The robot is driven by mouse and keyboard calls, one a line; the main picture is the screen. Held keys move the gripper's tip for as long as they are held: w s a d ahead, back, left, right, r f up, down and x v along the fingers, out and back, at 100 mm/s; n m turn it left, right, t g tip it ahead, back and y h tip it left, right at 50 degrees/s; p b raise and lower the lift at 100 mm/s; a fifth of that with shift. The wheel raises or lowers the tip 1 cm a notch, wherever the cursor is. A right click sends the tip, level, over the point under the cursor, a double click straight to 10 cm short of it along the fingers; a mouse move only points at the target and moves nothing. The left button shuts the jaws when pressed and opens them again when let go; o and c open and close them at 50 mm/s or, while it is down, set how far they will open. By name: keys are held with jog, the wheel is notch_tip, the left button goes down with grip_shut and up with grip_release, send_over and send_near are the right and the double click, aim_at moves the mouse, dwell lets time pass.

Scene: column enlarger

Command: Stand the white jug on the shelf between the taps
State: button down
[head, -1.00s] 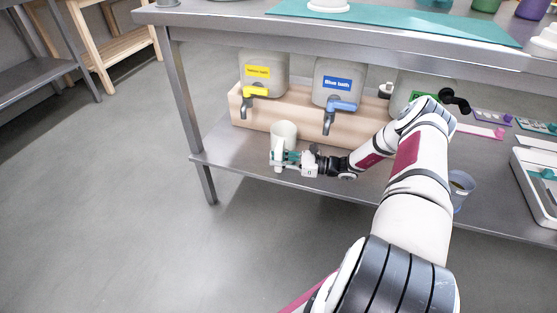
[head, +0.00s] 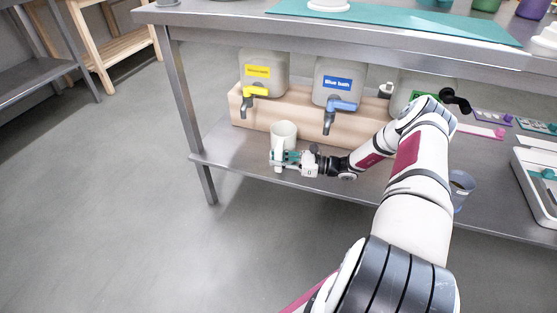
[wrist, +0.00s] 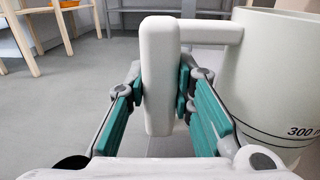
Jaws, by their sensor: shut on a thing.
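The white jug (head: 284,131) is upright at the lower shelf (head: 235,153), in front of the wooden riser. In the head view it lies between the yellow tap (head: 250,93) and the blue tap (head: 332,112), lower than both. I cannot tell whether its base touches the shelf. My gripper (head: 281,160) is at the jug's near side. In the wrist view, the teal pads of my gripper (wrist: 162,92) are shut on the jug's upright handle (wrist: 160,60). The jug's body (wrist: 272,75) stands at the right, with a "300" mark showing.
A wooden riser (head: 290,119) holds several tanks, including a yellow-labelled one (head: 264,83) and a blue-labelled one (head: 338,68). The upper tabletop (head: 225,18) overhangs the shelf. A clear cup (head: 461,187) stands right of my arm. A shelf leg (head: 190,115) stands at left.

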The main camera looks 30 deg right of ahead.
jog(key=shift+f+b, duration=0.45)
jog(key=shift+f, duration=0.1)
dwell(0.4)
jog(key=c, duration=1.3)
grip_release()
jog(key=shift+d, duration=0.1)
jog(key=shift+b+v, duration=0.6)
jog(key=shift+v, duration=3.3)
jog(key=shift+r, duration=0.1)
jog(key=v, duration=1.2)
